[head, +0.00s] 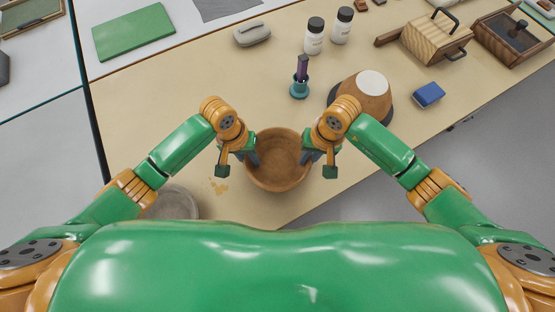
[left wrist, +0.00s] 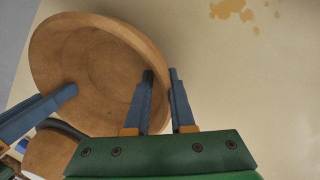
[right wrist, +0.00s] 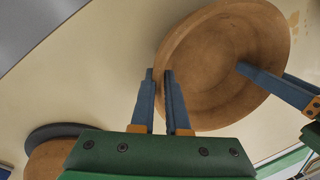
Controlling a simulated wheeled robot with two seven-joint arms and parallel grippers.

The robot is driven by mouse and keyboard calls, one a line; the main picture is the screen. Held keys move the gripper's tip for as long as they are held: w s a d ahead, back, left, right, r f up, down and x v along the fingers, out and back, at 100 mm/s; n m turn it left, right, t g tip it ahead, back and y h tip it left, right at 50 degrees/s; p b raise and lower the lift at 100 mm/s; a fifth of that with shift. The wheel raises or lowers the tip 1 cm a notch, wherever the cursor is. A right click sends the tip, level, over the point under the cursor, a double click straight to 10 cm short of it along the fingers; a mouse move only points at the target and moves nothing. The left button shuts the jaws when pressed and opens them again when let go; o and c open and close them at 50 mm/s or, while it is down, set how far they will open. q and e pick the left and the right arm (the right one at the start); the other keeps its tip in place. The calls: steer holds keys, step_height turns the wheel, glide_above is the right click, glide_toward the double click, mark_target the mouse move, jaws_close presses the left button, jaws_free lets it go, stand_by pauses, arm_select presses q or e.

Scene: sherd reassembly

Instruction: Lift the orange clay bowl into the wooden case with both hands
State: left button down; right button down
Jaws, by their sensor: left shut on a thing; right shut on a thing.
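The orange clay bowl (head: 278,170) is upright near the table's front edge, between my two hands. My left gripper (head: 252,158) is shut on its left rim, one finger inside and one outside, as the left wrist view (left wrist: 160,75) shows. My right gripper (head: 308,158) is shut on the opposite rim in the same way, seen in the right wrist view (right wrist: 159,74). I cannot tell whether the bowl touches the table. At the far right stand a striped wooden box (head: 425,40) with black handles and a dark-topped wooden case (head: 490,38); which one is meant is unclear.
A brown rounded vessel (head: 362,96) with a white top stands on a dark ring, right of centre. A blue block (head: 429,94), a green holder (head: 299,88) and two white jars (head: 314,40) (head: 342,26) stand behind. A grey bowl (head: 173,203) is at front left.

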arm_select(q)
steer(key=shift+a, duration=0.1)
arm_select(e)
steer(key=shift+d, duration=0.1)
